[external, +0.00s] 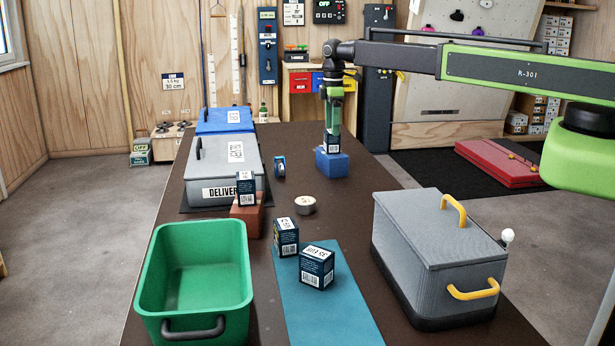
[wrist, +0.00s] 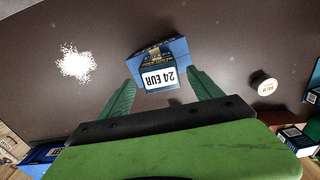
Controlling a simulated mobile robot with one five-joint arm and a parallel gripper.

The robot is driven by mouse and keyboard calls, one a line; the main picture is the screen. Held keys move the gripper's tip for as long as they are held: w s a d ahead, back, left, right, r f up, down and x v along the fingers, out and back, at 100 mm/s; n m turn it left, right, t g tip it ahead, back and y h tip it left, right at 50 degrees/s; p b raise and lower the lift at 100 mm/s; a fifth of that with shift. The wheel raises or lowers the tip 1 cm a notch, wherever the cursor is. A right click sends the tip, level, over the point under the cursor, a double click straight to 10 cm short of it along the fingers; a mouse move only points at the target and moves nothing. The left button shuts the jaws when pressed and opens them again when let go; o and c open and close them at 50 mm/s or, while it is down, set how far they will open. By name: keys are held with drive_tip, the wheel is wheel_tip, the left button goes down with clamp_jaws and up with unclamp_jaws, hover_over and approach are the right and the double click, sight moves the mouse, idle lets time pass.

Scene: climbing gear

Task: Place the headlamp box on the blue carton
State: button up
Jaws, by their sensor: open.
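A small dark blue box with a white label, which I take for the headlamp box (external: 331,143), rests upright on the blue carton (external: 332,163) near the far right of the table. In the wrist view the headlamp box (wrist: 163,78) shows a "24 EUR" label, with blue carton surface (wrist: 180,47) around its far side. My gripper (external: 333,132) is over the box from above. In the wrist view my gripper (wrist: 160,84) is open, one green finger on either side of the box. Contact between fingers and box is hard to tell.
Similar dark boxes stand on a terracotta block (external: 248,218) and near a teal mat (external: 335,315). A round tin (external: 305,205) and a small blue item (external: 280,166) lie nearby. White powder (wrist: 76,64) lies beside the carton.

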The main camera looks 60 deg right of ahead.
wheel_tip(320, 180, up, 6)
drive_tip(key=p, duration=0.4)
drive_tip(key=s+a+m, duration=0.3)
drive_tip(key=s+m, duration=0.1)
drive_tip(key=s, duration=0.7)
drive_tip(key=s+a+m, duration=0.3)
drive_tip(key=s+m, duration=0.2)
drive_tip(key=s, duration=0.7)
drive_tip(key=shift+s+a+f, duration=0.15)
drive_tip(key=shift+s+a, duration=0.15)
drive_tip(key=shift+a, duration=0.1)
